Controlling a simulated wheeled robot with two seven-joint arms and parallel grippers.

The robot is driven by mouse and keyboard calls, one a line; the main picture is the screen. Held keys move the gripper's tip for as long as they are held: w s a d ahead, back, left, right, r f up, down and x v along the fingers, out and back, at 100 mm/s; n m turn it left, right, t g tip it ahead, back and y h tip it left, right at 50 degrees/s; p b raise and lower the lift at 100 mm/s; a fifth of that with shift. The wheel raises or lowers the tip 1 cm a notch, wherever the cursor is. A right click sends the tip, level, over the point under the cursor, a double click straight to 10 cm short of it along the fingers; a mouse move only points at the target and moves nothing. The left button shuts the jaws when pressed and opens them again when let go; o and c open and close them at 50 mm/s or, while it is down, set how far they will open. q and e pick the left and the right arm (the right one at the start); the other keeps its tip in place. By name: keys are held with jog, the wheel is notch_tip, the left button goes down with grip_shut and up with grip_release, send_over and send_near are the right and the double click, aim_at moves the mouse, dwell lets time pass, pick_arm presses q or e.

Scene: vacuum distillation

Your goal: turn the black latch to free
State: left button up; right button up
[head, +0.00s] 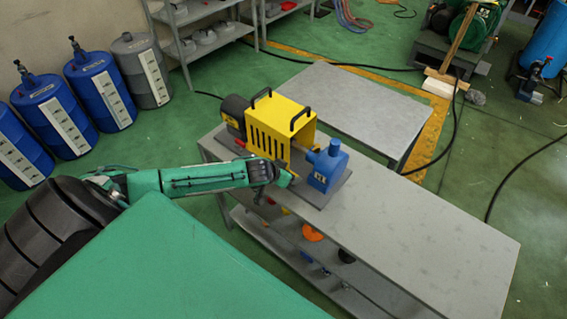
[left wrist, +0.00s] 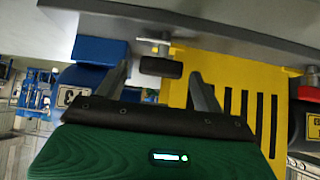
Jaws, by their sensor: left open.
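The black latch (left wrist: 161,66) is a small dark block on a metal stem at the lower edge of the yellow guard (left wrist: 236,85). In the left wrist view it sits across the gap between the fingertips of my left gripper (left wrist: 160,75). The gripper is open, and I cannot tell whether either finger touches the latch. In the head view my left gripper (head: 287,178) is at the near side of the yellow guard (head: 290,113), and my arm hides the latch there. My right gripper is not in view.
A blue pump (head: 327,166) stands on the base plate just right of the guard, close to my left gripper. A dark motor (head: 234,112) is behind the guard's left end. The grey bench top (head: 430,225) is clear to the right.

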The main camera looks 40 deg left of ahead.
pick_arm(q)
jog(key=b+v, duration=0.3)
jog(key=v, duration=1)
jog(key=shift+s+r, duration=0.25)
